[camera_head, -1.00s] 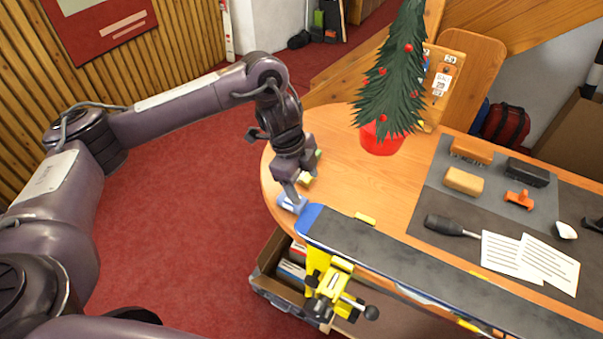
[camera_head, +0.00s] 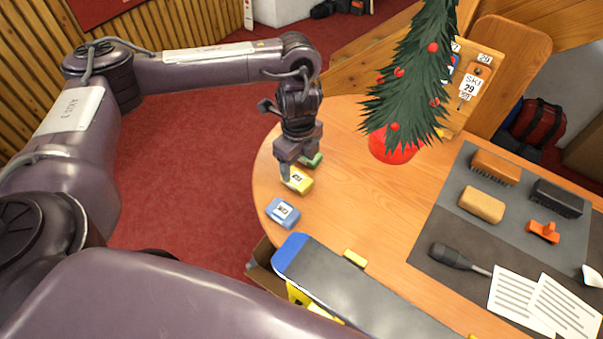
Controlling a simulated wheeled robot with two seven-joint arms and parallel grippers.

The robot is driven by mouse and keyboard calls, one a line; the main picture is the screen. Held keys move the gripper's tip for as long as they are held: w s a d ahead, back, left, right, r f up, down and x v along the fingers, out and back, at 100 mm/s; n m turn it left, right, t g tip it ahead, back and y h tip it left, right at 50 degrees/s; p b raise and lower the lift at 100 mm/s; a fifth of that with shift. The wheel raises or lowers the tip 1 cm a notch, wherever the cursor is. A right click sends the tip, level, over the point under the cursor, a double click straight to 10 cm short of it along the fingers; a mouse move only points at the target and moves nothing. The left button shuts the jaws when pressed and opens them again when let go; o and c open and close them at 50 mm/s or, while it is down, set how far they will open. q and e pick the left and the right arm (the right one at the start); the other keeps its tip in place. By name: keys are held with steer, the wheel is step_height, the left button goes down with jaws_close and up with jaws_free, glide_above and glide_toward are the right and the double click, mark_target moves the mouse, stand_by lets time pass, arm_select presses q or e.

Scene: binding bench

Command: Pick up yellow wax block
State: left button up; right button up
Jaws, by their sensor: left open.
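The yellow wax block (camera_head: 298,181) lies on the left end of the wooden table, with a dark mark on its top. My left gripper (camera_head: 296,172) is open and directly over it, pointing down. The fingers cover part of the block, and I cannot tell whether they touch it. A blue block (camera_head: 283,212) with a similar mark lies nearer the front, and a green block (camera_head: 312,160) lies just behind, partly hidden by the gripper. My right gripper is not in view.
A small Christmas tree in a red pot (camera_head: 392,146) stands behind and to the right. A ski (camera_head: 365,290) lies along the front edge. A grey mat (camera_head: 455,200) at the right holds brushes, a cork-coloured block (camera_head: 481,204), a screwdriver and papers.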

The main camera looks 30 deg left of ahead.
mark_target(297, 178)
arm_select(q)
steer(key=shift+s+f, duration=0.25)
steer(key=shift+f, duration=0.2)
steer(key=shift+s+f, duration=0.2)
steer(key=shift+f, duration=0.25)
steer(key=f, duration=0.3)
steer(key=shift+w+a+f, duration=0.15)
steer(key=shift+w+f, duration=0.1)
steer(key=shift+f, duration=0.3)
steer(key=c, duration=1.1)
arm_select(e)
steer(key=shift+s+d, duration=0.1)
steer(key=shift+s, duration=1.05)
arm_select(q)
steer(key=shift+r, duration=0.1)
